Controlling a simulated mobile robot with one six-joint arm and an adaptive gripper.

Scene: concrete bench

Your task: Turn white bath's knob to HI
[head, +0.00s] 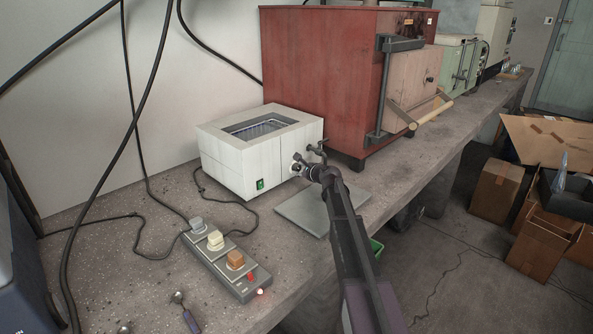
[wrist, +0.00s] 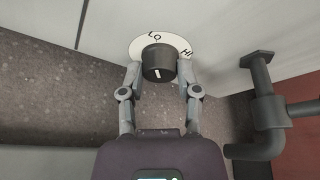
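The white bath (head: 222,155) stands on the bench at left centre in the head view, its open top showing a basin. Its knob (wrist: 158,62) is black, on a pale round dial (wrist: 136,47) marked LO at the top and HI at the upper right in the wrist view. A short white mark shows on the knob's lower side, pointing at neither label. My gripper (wrist: 162,76) has one finger on each side of the knob, with narrow gaps visible, so it looks open around it. In the head view my gripper (head: 307,170) hides most of the knob.
A pipe tap (wrist: 264,110) sticks out right of the dial. A grey plate (head: 295,212) lies on the bench below my arm. A power strip (head: 227,268) with cords lies in front, and a red furnace (head: 320,75) stands behind to the right.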

